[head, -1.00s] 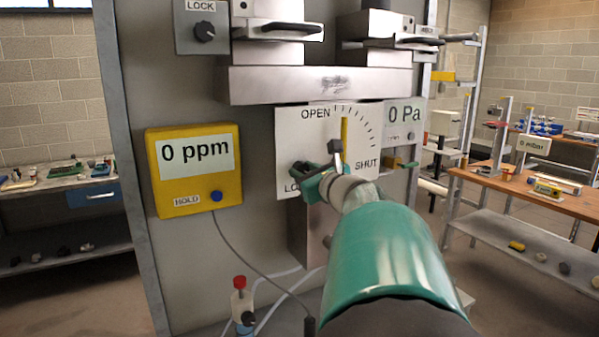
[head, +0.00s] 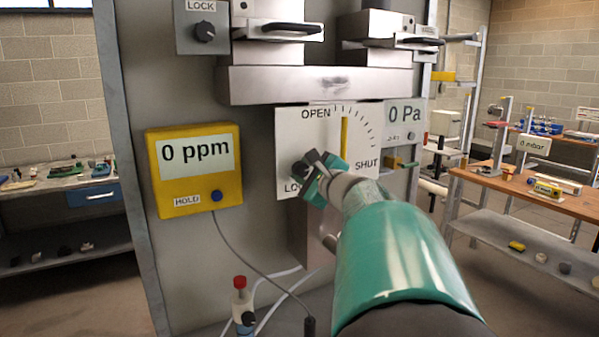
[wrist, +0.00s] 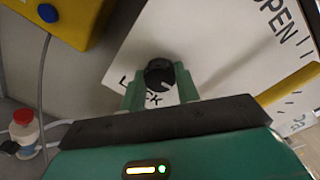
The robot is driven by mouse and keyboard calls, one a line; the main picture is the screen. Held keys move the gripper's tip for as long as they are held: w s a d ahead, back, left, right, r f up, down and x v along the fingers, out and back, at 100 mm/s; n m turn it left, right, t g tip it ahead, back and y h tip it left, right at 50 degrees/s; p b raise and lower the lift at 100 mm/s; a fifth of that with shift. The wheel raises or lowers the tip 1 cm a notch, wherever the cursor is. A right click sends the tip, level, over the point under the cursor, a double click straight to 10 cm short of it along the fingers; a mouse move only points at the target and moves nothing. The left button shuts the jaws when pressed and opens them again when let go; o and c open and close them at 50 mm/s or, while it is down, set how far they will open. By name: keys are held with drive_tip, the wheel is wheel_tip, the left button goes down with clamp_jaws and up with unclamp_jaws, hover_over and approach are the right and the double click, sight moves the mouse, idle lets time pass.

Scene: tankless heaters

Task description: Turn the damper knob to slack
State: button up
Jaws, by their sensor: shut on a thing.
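The damper plate (head: 290,135) is a white board marked OPEN and SHUT, with a yellow pointer (head: 344,138) standing nearly upright. A small black round knob (wrist: 159,75) sits at its lower left corner, by a label that is partly covered; it also shows as a dark shape in the head view (head: 299,169). My gripper (wrist: 157,80) is shut on this knob, one green finger on each side. In the head view my gripper (head: 312,175) and wrist hide the lower middle of the plate and part of the label.
A yellow box (head: 194,170) reading 0 ppm, with a blue button, is left of the plate. Another LOCK knob (head: 205,32) is above it. A display (head: 404,120) reads 0 Pa at right. A red-capped bottle (head: 241,295) stands below. A wooden bench (head: 520,195) is farther right.

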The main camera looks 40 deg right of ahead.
drive_tip(key=n, duration=1)
drive_tip(key=shift+a+n+h, duration=0.1)
drive_tip(key=shift+n+h, duration=0.2)
drive_tip(key=shift+f+n, duration=0.1)
drive_tip(key=shift+n, duration=1.8)
drive_tip(key=o, duration=1)
drive_tip(key=shift+c, duration=0.2)
